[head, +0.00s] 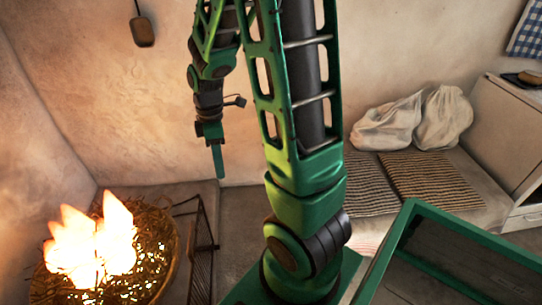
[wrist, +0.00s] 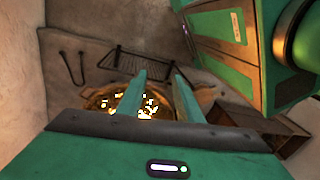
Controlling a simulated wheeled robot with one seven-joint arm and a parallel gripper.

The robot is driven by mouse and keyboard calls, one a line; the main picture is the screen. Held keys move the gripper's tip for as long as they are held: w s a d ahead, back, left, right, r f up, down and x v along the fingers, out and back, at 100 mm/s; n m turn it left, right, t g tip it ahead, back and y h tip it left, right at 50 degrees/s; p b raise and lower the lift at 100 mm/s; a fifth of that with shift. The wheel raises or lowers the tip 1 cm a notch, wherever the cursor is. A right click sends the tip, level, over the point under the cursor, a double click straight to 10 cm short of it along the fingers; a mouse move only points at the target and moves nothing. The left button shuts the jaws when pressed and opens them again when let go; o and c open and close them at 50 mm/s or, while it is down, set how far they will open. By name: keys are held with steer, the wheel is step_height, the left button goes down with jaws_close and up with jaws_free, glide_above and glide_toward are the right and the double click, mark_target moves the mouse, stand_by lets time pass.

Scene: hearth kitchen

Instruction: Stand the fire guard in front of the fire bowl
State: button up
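The fire bowl (head: 173,250) is a round woven-looking bowl with tall bright flames, at the lower left of the head view. In the wrist view its rim and glowing embers show behind my fingers (wrist: 93,100). The fire guard (head: 201,255) is a dark metal frame with thin bars, standing upright close to the bowl's right side. It shows past the bowl in the wrist view (wrist: 132,62). My gripper (head: 218,172) hangs in the air above and behind the guard, fingers pointing down. In the wrist view its two fingers (wrist: 159,74) are apart with nothing held between them.
A bench with striped mats (head: 430,182) and two pale sacks (head: 388,125) stands along the back wall. A pale cabinet (head: 508,135) is at the right. A dark hanging object (head: 143,31) is on the wall. A wooden box (wrist: 262,130) shows in the wrist view.

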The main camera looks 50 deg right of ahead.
steer(key=s+d+r+m, duration=0.1)
steer(key=s+r+m, duration=0.4)
steer(key=s+m, duration=0.3)
steer(key=s+d+r+m+t, duration=0.1)
steer(key=s+r+m, duration=0.5)
steer(key=s+m, duration=0.3)
steer(key=shift+s+d+h, duration=0.35)
steer(key=shift+s+h, duration=0.05)
steer(key=shift+s, duration=0.3)
steer(key=shift+s, duration=0.1)
